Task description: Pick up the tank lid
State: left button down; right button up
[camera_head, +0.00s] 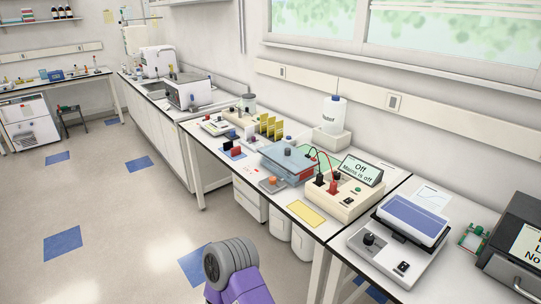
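A bluish, see-through gel tank (284,174) stands on the white bench, left of the power supply. A flat grey-blue lid (296,160) appears to lie on top of it, with a dark knob (287,152) standing up from it. A red and a black lead run between the tank's right side and the power supply (343,190). Whether the leads fix to the lid is too small to tell. Neither of my grippers is in view. A purple and grey part of my own body shows at the bottom, well short of the bench.
The power supply's display reads "Off, Mains is off". A yellow pad (306,213) and a small grey device with an orange top (271,184) lie in front of the tank. Yellow racks (270,127) and a white bottle (332,115) stand behind. The floor at left is clear.

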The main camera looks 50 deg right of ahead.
aim_at(292, 160)
jog(key=z, duration=0.05)
jog(key=i, duration=1.75)
jog(key=z, duration=1.4)
jog(key=i, duration=0.85)
jog(key=z, duration=0.9)
